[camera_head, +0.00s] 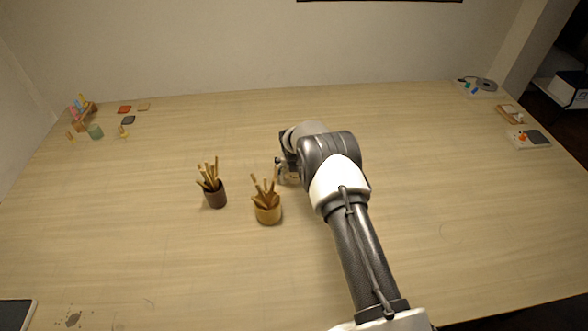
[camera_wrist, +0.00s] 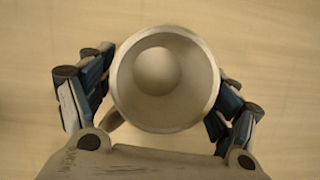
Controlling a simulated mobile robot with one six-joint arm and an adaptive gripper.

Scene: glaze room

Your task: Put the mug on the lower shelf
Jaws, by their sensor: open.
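The mug (camera_wrist: 203,82) is pale grey and round, seen from above in the wrist view with its open mouth facing the camera. A rounded lighter shape shows inside it. What looks like its handle (camera_wrist: 114,121) is at the lower left. My gripper (camera_wrist: 163,75) is open, with one blue-and-grey finger on each side of the mug. The fingers are close to its wall, but I cannot tell whether either touches. In the head view my gripper (camera_head: 284,172) is low over the table, and my arm mostly hides the mug. I cannot make out a lower shelf for certain.
Two pots of wooden tools, one brown (camera_head: 216,197) and one tan (camera_head: 268,214), stand left of my gripper on the wooden table (camera_head: 130,230). Small items lie at the far left and right edges. A dark unit with a white box (camera_head: 569,90) is beyond the right edge.

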